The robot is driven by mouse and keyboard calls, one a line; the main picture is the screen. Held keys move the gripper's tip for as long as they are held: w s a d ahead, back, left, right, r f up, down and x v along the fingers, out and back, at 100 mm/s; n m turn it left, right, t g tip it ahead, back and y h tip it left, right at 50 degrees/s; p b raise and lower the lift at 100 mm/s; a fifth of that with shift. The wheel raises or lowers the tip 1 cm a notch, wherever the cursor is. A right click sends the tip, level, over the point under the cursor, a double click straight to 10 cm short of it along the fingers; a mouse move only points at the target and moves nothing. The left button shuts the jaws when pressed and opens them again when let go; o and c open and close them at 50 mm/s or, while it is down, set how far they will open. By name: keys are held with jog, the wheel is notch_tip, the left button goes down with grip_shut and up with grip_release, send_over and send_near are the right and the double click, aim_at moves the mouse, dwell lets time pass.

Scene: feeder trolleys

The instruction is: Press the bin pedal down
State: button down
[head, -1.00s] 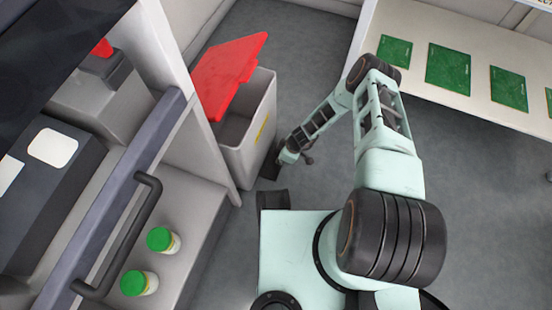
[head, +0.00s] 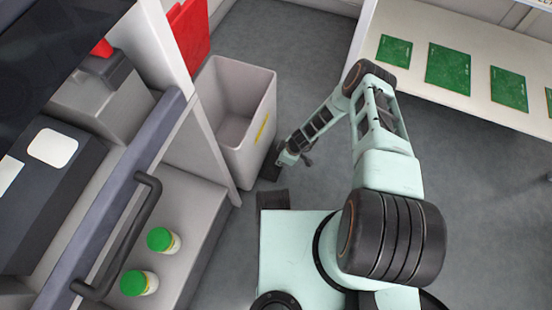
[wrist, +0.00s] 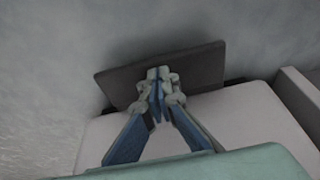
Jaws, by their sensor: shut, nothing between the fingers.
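The grey bin (head: 262,100) stands on the floor at the upper left of the head view. Its red lid (head: 190,35) is swung up and back, so the empty-looking inside shows. The pedal is a dark flat plate (wrist: 205,68) in the wrist view. My gripper (wrist: 158,76) is shut and empty, with its fingertips over the middle of the pedal and apparently touching it. In the head view the end of my arm is low at the bin's near right corner; the fingertips are hard to make out there.
A grey machine with a dark handle (head: 125,235) is to the left of the bin. A white shelf (head: 470,110) with several green boards is at the upper right.

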jog(key=shift+r, duration=0.1)
notch_tip(320, 180, up, 10)
jog(key=p, duration=0.7)
dwell(1.2)
